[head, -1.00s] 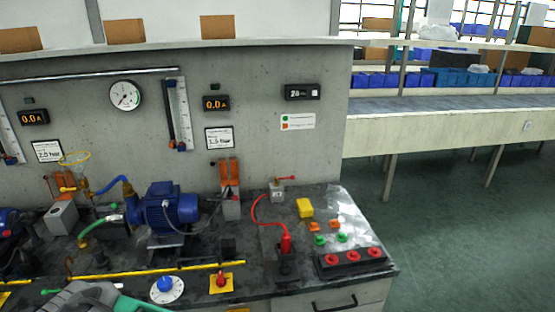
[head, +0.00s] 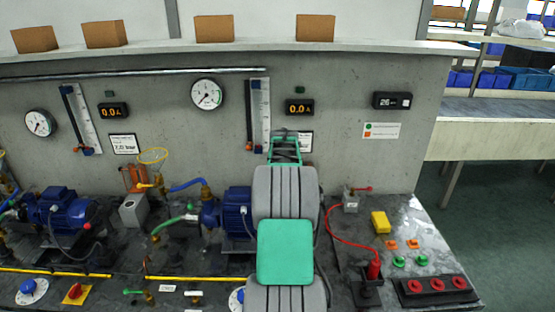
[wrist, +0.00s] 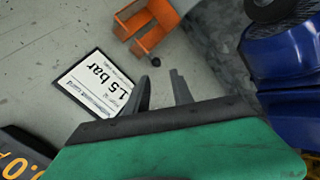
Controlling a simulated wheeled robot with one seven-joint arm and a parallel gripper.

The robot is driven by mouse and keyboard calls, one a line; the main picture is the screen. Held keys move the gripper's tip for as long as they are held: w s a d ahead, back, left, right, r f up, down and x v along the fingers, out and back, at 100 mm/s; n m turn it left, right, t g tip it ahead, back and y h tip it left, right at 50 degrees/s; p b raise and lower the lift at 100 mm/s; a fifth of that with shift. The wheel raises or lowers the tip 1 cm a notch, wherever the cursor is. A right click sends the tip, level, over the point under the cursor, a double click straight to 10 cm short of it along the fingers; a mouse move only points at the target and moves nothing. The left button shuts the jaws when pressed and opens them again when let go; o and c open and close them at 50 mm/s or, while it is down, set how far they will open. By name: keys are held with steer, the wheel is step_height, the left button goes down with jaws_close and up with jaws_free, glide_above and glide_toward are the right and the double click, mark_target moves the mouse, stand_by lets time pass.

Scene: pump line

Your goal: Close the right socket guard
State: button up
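The right socket guard (wrist: 148,28) is an orange piece with two flaps, at the top middle of the wrist view against the grey wall. In the head view my arm hides it and its socket. My gripper (wrist: 162,92) has its two dark fingers apart with nothing between them. It is close to the wall, between the guard and the "1.5 bar" card (wrist: 98,88), and apart from the guard. In the head view its green hand (head: 285,150) shows above my arm, its fingertips unclear. I cannot tell the guard's exact angle.
The blue right pump (head: 236,208) stands just left of my arm and shows at the right of the wrist view. A red cable (head: 345,238), a yellow block (head: 380,222) and a button box (head: 436,288) are to the right. Another orange guard (head: 133,178) is at left.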

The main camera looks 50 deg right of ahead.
steer(key=p+x, duration=0.2)
steer(key=x, duration=0.6)
steer(key=shift+d+r, duration=0.2)
steer(key=shift+d, duration=0.2)
steer(key=shift+s, duration=0.15)
jaws_close()
stand_by(0.8)
